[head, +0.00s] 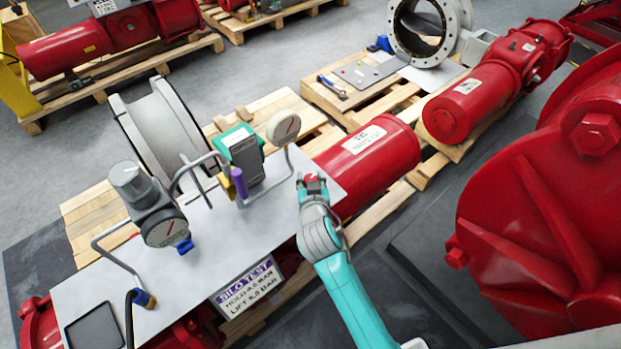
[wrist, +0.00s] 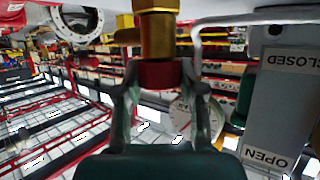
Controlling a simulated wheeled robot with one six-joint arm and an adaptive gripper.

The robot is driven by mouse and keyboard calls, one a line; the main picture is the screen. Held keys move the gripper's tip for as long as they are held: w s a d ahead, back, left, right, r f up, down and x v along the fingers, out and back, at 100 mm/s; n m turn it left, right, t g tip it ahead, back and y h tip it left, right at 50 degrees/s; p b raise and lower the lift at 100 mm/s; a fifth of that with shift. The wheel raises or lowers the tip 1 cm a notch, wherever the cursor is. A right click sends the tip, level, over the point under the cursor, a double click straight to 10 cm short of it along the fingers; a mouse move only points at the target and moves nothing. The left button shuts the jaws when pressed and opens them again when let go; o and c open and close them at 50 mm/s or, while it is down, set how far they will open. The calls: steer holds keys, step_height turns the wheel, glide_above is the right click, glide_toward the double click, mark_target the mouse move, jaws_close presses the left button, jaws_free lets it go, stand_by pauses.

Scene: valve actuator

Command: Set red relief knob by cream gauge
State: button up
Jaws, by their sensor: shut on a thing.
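The red relief knob (wrist: 160,74) sits under a brass fitting (wrist: 157,35) in the wrist view. My gripper (wrist: 160,88) has one finger on each side of the knob and is shut on it. In the head view my gripper (head: 312,180) is at the right edge of the white panel, with a bit of red between its fingers. The cream gauge (head: 283,127) stands on a bent pipe up and left of my gripper. Its dial with a red needle also shows behind the right finger in the wrist view (wrist: 181,118); its reading is too small to tell.
The white panel (head: 205,240) carries a grey regulator with a second gauge (head: 165,230), a green-and-grey box (head: 242,155) and a purple handle (head: 240,183). An OPEN/CLOSED plate (wrist: 275,100) stands right of my gripper. Red actuators (head: 370,160) lie beyond.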

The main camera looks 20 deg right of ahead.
steer(key=o, duration=1.2)
steer(key=shift+c, duration=0.2)
steer(key=v, duration=1.2)
